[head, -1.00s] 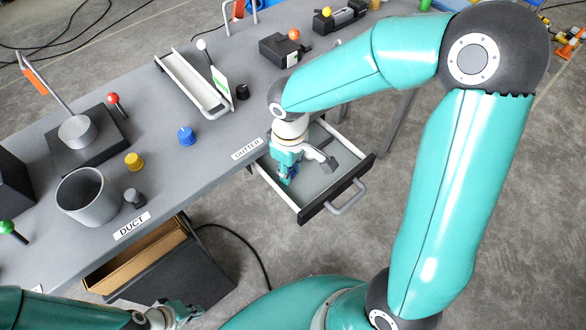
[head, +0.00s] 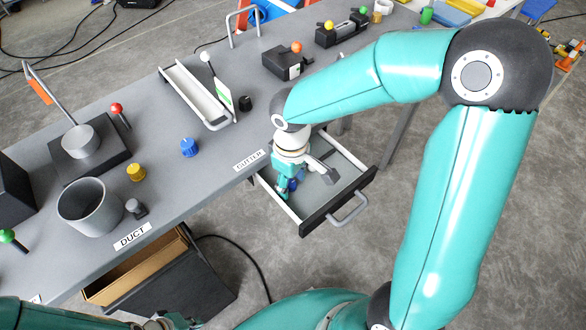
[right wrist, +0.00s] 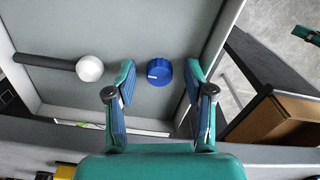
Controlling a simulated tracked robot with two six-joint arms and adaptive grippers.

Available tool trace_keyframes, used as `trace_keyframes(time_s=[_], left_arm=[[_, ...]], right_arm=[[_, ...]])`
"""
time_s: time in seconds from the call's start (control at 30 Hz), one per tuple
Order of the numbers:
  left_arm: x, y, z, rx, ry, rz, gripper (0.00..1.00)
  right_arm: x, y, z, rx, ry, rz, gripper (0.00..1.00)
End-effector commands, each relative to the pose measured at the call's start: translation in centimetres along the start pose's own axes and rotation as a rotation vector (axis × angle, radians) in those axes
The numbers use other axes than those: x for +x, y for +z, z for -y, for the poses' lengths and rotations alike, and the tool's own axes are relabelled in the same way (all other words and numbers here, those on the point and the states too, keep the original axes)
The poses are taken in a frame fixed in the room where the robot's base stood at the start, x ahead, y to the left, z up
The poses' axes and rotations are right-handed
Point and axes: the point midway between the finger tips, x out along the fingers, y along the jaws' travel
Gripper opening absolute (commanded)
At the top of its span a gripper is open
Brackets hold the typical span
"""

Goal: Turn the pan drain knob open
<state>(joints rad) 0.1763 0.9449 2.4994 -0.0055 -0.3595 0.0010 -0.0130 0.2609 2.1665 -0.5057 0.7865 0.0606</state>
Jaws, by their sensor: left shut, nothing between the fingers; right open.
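A round blue knob (right wrist: 159,71) with a white mark sits on the grey floor of the pan-like open drawer (head: 330,215). My right gripper (head: 286,189) points down into this drawer. In the right wrist view its fingers are open, one on each side of the knob, with visible gaps; whether they are level with it I cannot tell. In the head view the arm and fingers largely hide the knob. My left gripper (head: 172,321) is shut and empty at the bottom edge, partly cut off, away from the drawer.
The drawer walls surround the right gripper. The grey bench (head: 200,190) carries another blue knob (head: 188,147), a yellow knob (head: 136,172) and a grey cup (head: 88,207). An open box (head: 150,268) is below.

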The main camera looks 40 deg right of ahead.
Motion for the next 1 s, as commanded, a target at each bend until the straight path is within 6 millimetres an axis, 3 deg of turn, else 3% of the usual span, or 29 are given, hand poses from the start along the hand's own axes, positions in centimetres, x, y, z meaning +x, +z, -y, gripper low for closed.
trace_keyframes(time_s=[0.17, 0.6, 0.8, 1.0], left_arm=[[0.0, 0.0, 0.0, 0.0, 0.0, 0.0, 0.0], [0.0, 0.0, 0.0, 0.0, 0.0, 0.0, 0.0], [0.0, 0.0, 0.0, 0.0, 0.0, 0.001, 0.0], [0.0, 0.0, 0.0, 0.0, 0.0, 0.001, 0.0]], right_arm=[[-2.1, -0.1, -0.1, 0.002, 0.002, -0.006, 0.53], [-10.2, -0.2, 0.0, 0.001, 0.0, -0.004, 0.53], [-11.6, -0.1, 0.0, -0.001, -0.001, -0.001, 0.53], [-11.6, -0.1, 0.0, -0.001, -0.002, 0.0, 0.53]])
